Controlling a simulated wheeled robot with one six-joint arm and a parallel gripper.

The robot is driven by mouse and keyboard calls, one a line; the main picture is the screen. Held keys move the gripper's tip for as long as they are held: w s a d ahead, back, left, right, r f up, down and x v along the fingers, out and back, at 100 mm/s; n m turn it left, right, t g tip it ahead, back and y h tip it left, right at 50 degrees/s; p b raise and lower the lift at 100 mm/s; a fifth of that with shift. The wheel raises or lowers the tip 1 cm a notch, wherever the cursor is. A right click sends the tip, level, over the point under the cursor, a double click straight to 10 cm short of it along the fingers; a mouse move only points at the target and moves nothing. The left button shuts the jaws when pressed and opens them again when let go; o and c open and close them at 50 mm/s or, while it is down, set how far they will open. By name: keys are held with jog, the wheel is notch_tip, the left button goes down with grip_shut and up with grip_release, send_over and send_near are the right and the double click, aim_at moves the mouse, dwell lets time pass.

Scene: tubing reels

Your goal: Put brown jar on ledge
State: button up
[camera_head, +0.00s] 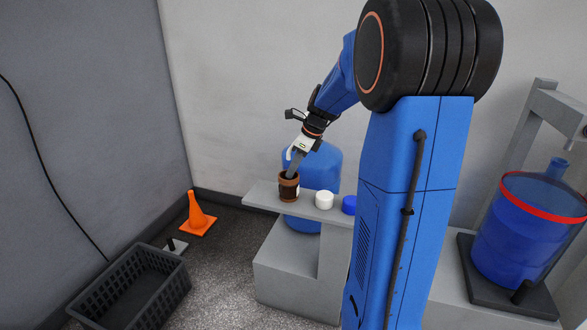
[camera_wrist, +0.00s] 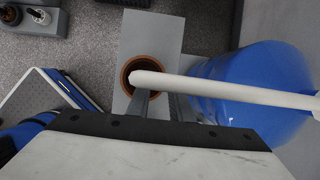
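The brown jar (camera_head: 289,191) has an open top and a pale label, and looks upright on the grey ledge (camera_head: 262,196), near its left end. In the wrist view its round rim (camera_wrist: 123,79) shows from above, over the ledge (camera_wrist: 150,35). My gripper (camera_head: 292,172) reaches down at the jar's mouth. In the wrist view one grey finger (camera_wrist: 139,103) overlaps the jar's opening. A pale bar hides part of the rim. Whether the fingers press on the jar wall cannot be seen.
A white jar (camera_head: 324,200) and a blue jar (camera_head: 349,205) stand to the right on the ledge. A large blue container (camera_head: 325,160) is close behind. An orange cone (camera_head: 196,215) and a black crate (camera_head: 140,285) are on the floor at left. A blue drum (camera_head: 520,235) stands at right.

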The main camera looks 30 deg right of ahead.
jog(key=v, duration=1.2)
jog(key=s+a+f+n+h, duration=0.2)
jog(key=s+a+n, duration=1.2)
jog(key=a, duration=0.1)
jog(key=s+a+f+n, duration=0.3)
jog(key=s+n, duration=0.4)
jog(key=s+a+f+n+t, duration=0.1)
jog(key=s+a+f+n, duration=0.2)
jog(key=s+n, duration=0.4)
jog(key=shift+f+h, duration=0.4)
jog(key=shift+f, duration=0.4)
jog(key=shift+a, duration=0.1)
